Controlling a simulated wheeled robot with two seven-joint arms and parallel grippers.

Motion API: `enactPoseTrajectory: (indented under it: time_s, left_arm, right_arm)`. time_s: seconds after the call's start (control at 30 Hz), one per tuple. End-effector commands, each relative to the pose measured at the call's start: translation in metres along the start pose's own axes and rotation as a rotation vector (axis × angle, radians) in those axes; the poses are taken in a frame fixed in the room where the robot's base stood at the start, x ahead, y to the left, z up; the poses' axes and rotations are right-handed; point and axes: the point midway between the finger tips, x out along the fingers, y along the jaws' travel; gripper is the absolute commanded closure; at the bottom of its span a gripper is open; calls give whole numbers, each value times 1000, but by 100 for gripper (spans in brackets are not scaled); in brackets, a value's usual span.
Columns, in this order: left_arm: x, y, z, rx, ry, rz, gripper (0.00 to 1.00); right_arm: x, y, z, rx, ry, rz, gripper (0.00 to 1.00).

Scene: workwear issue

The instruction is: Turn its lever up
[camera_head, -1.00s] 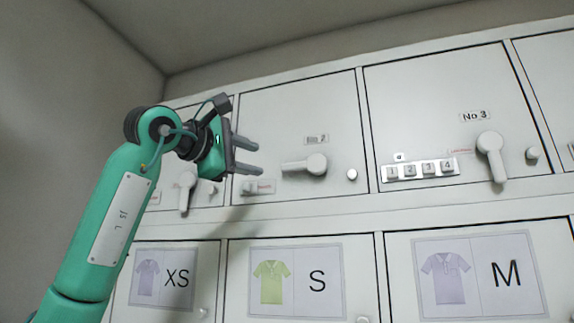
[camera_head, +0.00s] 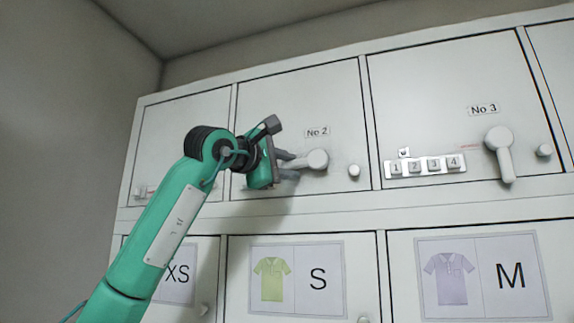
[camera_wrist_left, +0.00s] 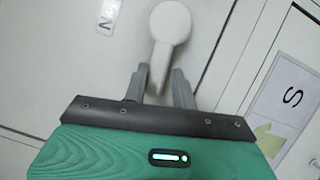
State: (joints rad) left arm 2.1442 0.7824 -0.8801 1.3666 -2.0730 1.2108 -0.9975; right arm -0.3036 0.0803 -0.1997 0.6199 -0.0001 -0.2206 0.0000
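The white lever of the No 2 door (camera_head: 318,159) has a round hub at right, and its handle points left, about level. My left gripper (camera_head: 287,164) is at this handle, coming from the left. In the left wrist view, the lever (camera_wrist_left: 170,22) runs down from its hub between the two grey fingertips (camera_wrist_left: 160,77). The fingers stand apart on either side of the handle, with a gap seen at least on the right. My right gripper is not in view.
The No 3 door has a lever (camera_head: 499,152) hanging down and a numbered button strip (camera_head: 425,166). A round knob (camera_head: 354,170) sits right of the No 2 lever. Below are doors with shirt pictures marked XS, S (camera_head: 298,280) and M. My left arm hides part of the left door.

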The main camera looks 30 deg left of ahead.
Motion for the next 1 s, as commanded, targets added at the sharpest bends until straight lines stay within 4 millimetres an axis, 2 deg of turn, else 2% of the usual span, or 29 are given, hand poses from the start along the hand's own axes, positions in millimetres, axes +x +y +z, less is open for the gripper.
enactPoseTrajectory:
  time_s: [0.03,0.1,0.13,0.37,0.73,1.0]
  left_arm:
    - [0,0,0,0,0,-1,83]
    - [0,0,0,0,0,0,97]
    - [0,0,0,0,0,0,100]
    - [0,2,0,8,0,-3,100]
    - [2,16,2,164,1,-68,100]
    - [1,15,1,199,0,-80,100]
  right_arm:
    - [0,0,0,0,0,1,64]
    - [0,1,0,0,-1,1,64]
    - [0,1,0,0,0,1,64]
    - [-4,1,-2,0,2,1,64]
    - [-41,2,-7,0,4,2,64]
    - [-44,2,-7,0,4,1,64]
